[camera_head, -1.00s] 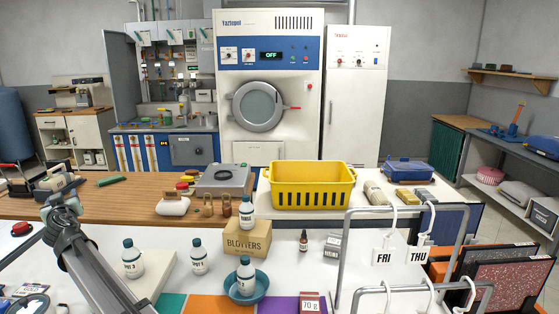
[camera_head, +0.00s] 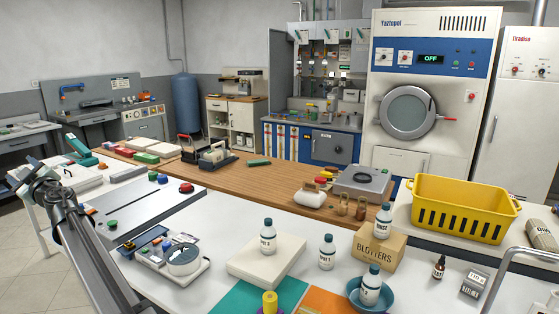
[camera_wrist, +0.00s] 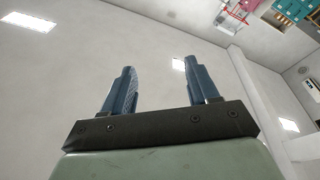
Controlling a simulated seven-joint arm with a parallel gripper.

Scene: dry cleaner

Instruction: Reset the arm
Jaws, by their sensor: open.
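My gripper (camera_wrist: 155,92) shows in the wrist view with its two blue fingers spread apart and nothing between them. Behind the fingers are a pale wall or ceiling and bright lamps, so it points away from the table. In the head view my grey arm rises along the left side, over the white table. The gripper's fingers cannot be made out clearly there. The arm looks clear of the bottles and the other table objects.
White bottles (camera_head: 268,237) stand on a pale board (camera_head: 240,268) and beside it. One bottle sits in a blue bowl (camera_head: 354,291), near a blotters box (camera_head: 395,250). A yellow basket (camera_head: 465,215) is at right. A tray of small parts (camera_head: 150,262) lies near my arm.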

